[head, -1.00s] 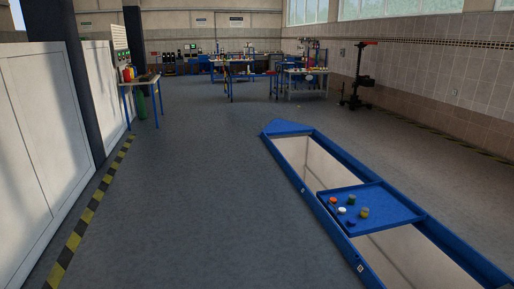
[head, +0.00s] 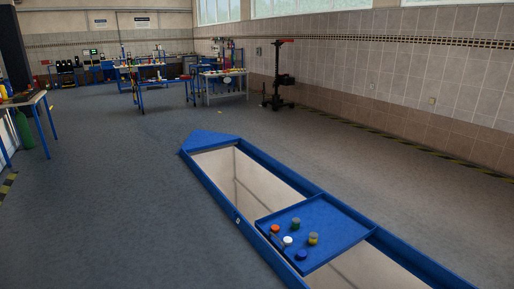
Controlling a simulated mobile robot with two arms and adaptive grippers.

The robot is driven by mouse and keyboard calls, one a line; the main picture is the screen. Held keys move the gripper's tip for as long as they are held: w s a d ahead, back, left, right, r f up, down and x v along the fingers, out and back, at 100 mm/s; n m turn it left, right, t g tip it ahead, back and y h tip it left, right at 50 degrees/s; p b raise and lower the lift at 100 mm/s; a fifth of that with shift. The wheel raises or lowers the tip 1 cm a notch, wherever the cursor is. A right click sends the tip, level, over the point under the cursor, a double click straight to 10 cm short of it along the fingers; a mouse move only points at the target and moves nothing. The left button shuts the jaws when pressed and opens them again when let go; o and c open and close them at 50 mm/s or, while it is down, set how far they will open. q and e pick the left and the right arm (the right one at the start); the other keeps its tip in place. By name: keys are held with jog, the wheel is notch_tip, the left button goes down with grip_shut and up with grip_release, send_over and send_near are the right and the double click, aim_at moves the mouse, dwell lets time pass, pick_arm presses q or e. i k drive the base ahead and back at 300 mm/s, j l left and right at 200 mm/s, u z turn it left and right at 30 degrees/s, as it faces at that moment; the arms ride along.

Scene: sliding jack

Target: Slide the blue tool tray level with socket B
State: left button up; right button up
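The blue tool tray (head: 328,218) lies across the blue-framed pit (head: 265,174) at the lower right of the head view. It bridges both side rails, with open pit in front of and behind it. Several small round pieces stand on it: orange (head: 275,229), white (head: 287,240), green (head: 296,223), yellow (head: 313,239) and blue (head: 301,255). A small white marker (head: 237,220) is on the pit's left rail, too small to read. I cannot tell which socket is B. Neither of my grippers is in view.
Grey floor (head: 110,190) left of the pit is clear. A table (head: 25,100) with a green cylinder (head: 25,135) stands at the left edge. A black stand (head: 280,80) is near the right wall. Workbenches (head: 160,75) stand at the back.

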aim_at(339, 229)
jog(key=i+u, duration=0.1)
jog(key=i, duration=0.5)
jog(key=i+l+u, duration=0.1)
jog(key=i, duration=0.5)
jog(key=i+l, duration=0.15)
jog(key=i, duration=0.45)
jog(key=i+z, duration=0.2)
jog(key=i, duration=0.25)
jog(key=i+j+z, duration=0.15)
jog(key=i, duration=0.3)
jog(key=i+j+z, duration=0.2)
jog(key=i, duration=0.25)
jog(key=i+l, duration=0.15)
jog(key=i+u, duration=0.05)
